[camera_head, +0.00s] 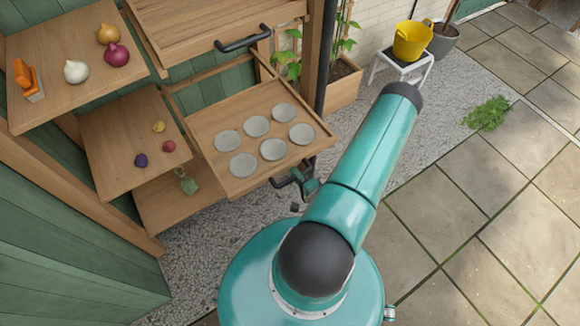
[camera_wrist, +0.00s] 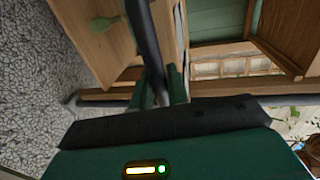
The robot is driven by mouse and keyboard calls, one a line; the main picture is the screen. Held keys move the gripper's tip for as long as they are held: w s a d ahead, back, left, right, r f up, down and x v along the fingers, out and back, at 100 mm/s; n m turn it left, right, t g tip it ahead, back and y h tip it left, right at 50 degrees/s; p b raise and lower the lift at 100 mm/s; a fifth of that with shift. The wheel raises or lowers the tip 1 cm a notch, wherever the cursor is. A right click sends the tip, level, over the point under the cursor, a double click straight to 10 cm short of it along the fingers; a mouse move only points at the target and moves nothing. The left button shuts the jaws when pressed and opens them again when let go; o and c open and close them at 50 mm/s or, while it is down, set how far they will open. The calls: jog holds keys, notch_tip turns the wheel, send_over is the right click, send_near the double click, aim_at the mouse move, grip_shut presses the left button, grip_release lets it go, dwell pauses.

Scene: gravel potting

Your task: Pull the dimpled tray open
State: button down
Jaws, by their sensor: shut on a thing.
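The dimpled tray (camera_head: 300,154) is a wooden drawer with several round grey dimples. It stands out from the wooden shelving in the head view, its top in plain sight and empty. A dark bar handle (camera_head: 279,183) is on its front edge. My gripper (camera_head: 302,181) is at this handle, partly hidden behind my arm in the head view. In the wrist view the dark handle bar (camera_wrist: 146,40) runs down between the fingers of my gripper (camera_wrist: 160,88), which is shut on it.
Above the tray is another wooden drawer (camera_head: 205,32) with a black handle. Shelves at left hold an orange object (camera_head: 27,78), onions (camera_head: 116,54) and small round vegetables (camera_head: 169,146). A yellow bucket (camera_head: 412,41) stands on a stool. Gravel and open paving (camera_head: 460,220) lie at right.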

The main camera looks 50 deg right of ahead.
jog(key=shift+s, duration=0.25)
jog(key=c, duration=1.4)
grip_release()
jog(key=shift+c, duration=0.2)
jog(key=shift+s+a, duration=0.1)
jog(key=shift+s, duration=0.05)
